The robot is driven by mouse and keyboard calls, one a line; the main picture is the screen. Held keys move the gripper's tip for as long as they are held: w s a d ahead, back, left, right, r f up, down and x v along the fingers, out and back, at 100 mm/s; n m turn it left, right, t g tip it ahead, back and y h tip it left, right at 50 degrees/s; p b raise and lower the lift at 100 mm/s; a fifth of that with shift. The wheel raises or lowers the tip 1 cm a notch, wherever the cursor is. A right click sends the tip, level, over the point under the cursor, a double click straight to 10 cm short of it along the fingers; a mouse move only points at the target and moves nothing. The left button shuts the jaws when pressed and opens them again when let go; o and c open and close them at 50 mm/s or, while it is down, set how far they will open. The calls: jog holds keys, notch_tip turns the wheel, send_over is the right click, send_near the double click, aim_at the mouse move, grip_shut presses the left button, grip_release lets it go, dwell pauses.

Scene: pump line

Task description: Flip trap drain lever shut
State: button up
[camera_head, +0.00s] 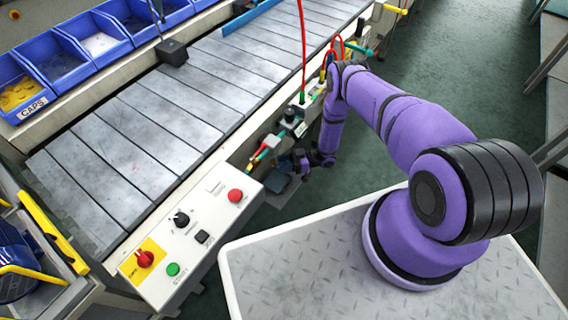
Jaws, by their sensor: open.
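My purple arm reaches down beside the conveyor's side, and my gripper (299,163) is small and dark at its end, low beside the line fittings. It is open, with nothing visible between its fingers. A group of line fittings (268,147) with red, teal and yellow parts runs along the conveyor's side, just left of my gripper. A black round unit (293,113) sits above them. I cannot make out for certain which small part is the trap drain lever or how it stands. Whether my gripper touches any fitting is too small to tell.
A control panel (190,240) with red, green and black controls stands at the conveyor's near end. The slatted conveyor (165,115) lies left of my arm. Blue bins (100,45) line its far side. Red hoses (303,50) rise behind the fittings. Green floor (440,90) is open to the right.

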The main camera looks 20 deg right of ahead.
grip_shut()
jog(key=shift+s+m+t, duration=0.15)
jog(key=shift+m+t, duration=0.15)
jog(key=shift+t, duration=0.2)
jog(key=shift+s+a+m+t+h, duration=0.55)
jog(key=shift+a+m+t+h, duration=0.2)
jog(key=shift+m+t+h, duration=2.05)
jog(key=shift+s+a+m+t+h, duration=0.65)
jog(key=shift+m+t+h, duration=1.55)
jog(key=shift+h, duration=1.05)
jog(key=shift+s+a+m+t+h, duration=0.5)
jog(key=shift+a+m+t+h, duration=0.3)
jog(key=shift+m+t+h, duration=1.75)
jog(key=shift+m+g+h, duration=0.45)
jog(key=shift+m+h, duration=0.1)
jog(key=shift+h, duration=0.05)
grip_release()
